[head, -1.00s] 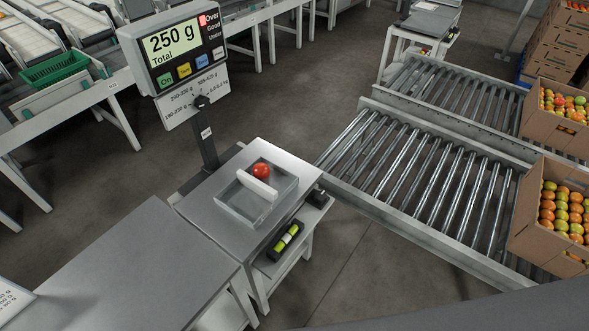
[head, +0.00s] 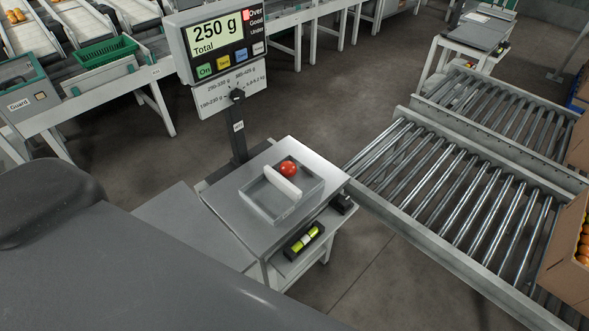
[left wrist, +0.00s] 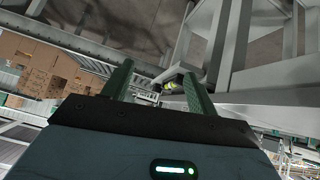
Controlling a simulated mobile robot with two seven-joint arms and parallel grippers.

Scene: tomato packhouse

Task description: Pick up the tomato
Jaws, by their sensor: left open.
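The red tomato (head: 288,168) sits in the far part of a shallow grey tray (head: 257,204) on the scale's platform (head: 321,167). A white bar (head: 283,183) lies across the tray beside the tomato. The scale display (head: 217,37) reads 250 g. My left gripper (left wrist: 158,80) shows in the left wrist view with its two green fingers spread apart and nothing between them. The tomato is not in the left wrist view. My left arm covers the lower left of the head view, and its gripper is out of that view. My right gripper is in neither view.
A roller conveyor (head: 455,195) runs to the right of the scale, with a cardboard box (head: 571,262) of tomatoes at the right edge. A grey table (head: 180,222) adjoins the scale stand. A spirit level (head: 304,240) lies on the stand's lower shelf. A green crate (head: 101,65) stands at the back left.

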